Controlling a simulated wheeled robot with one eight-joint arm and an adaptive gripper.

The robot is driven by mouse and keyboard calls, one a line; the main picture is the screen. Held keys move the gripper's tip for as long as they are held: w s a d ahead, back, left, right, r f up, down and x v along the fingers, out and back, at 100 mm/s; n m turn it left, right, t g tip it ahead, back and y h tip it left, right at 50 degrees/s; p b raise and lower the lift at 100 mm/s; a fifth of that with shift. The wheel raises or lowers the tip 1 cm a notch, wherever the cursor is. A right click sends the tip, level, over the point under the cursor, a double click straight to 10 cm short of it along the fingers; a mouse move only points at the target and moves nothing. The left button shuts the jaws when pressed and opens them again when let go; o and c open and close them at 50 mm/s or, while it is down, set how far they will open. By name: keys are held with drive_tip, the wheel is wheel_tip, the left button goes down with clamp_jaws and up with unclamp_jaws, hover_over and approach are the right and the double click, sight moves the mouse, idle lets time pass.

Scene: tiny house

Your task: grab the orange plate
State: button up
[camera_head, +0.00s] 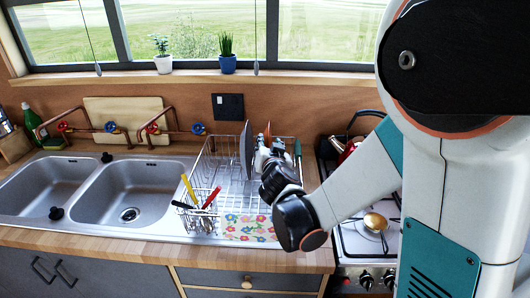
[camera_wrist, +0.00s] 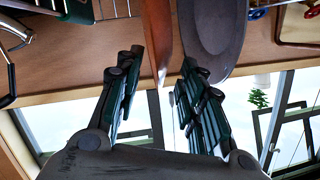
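The orange plate (camera_head: 267,134) stands on edge in the dish rack, mostly hidden behind my gripper (camera_head: 265,158) in the head view. In the wrist view the orange plate (camera_wrist: 157,35) shows edge-on between the two fingertips of my gripper (camera_wrist: 161,58). The fingers are open, one on each side of the plate, with a visible gap on the left. The right finger looks close to the plate; I cannot tell whether it touches. A grey plate (camera_head: 246,150) stands upright just left of the orange one; it also shows in the wrist view (camera_wrist: 212,30), partly behind the right finger.
The wire dish rack (camera_head: 228,178) holds a cutlery basket (camera_head: 197,212) with yellow, red and dark handles. A double sink (camera_head: 130,190) lies left and a stove (camera_head: 365,240) right. A flowered cloth (camera_head: 248,228) lies in front. Copper taps (camera_head: 155,128) line the wall.

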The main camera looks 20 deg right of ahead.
drive_tip(key=x, duration=0.2)
drive_tip(key=b+x, duration=0.1)
drive_tip(key=x, duration=0.2)
drive_tip(key=shift+w+a+b, duration=0.25)
drive_tip(key=shift+w+b, duration=0.1)
drive_tip(key=shift+b, duration=0.05)
clamp_jaws()
